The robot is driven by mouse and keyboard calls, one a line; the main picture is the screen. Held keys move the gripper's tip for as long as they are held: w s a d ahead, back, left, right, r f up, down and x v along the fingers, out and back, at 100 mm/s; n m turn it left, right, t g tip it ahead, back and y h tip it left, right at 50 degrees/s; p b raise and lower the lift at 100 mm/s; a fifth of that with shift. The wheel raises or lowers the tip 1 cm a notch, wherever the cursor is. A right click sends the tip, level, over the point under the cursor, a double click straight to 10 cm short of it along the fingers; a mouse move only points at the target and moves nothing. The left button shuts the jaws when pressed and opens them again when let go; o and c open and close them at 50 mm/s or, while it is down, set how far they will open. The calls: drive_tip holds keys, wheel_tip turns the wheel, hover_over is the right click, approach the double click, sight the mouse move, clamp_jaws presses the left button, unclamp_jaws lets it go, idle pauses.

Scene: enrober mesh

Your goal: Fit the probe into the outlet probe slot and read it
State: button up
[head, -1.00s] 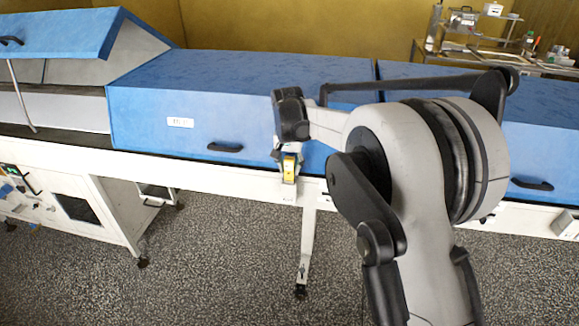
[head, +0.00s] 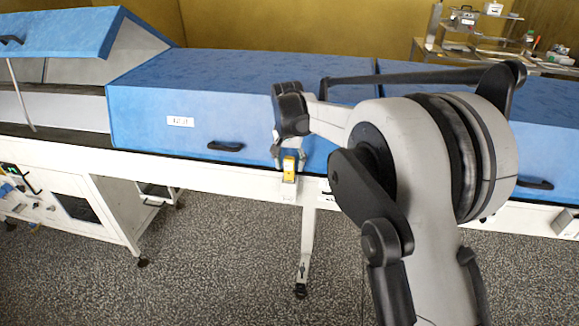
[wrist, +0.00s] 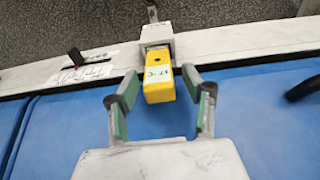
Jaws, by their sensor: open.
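The yellow probe (wrist: 158,84) sits with its far end at a white bracket (wrist: 157,38) on the white rail, and a small label shows on its face. It also shows in the head view (head: 289,165), upright at the front rail. My gripper (wrist: 160,98) is open, with green-padded fingers on either side of the probe's near end and gaps between them and it. In the head view my gripper (head: 289,154) is just above the probe. How deep the probe sits in the bracket is hidden.
Blue covers (head: 230,90) line the machine, with a dark handle (head: 226,146) left of my gripper. A dark switch (wrist: 76,57) and white labels are on the rail. A raised blue lid (head: 60,35) stands at far left. The floor in front is clear.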

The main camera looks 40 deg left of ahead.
drive_tip(key=r, duration=0.7)
drive_tip(key=s+r, duration=0.1)
drive_tip(key=r, duration=0.2)
drive_tip(key=shift+s+d+r+b, duration=0.1)
drive_tip(key=shift+d+r+b, duration=0.2)
drive_tip(key=shift+b, duration=0.1)
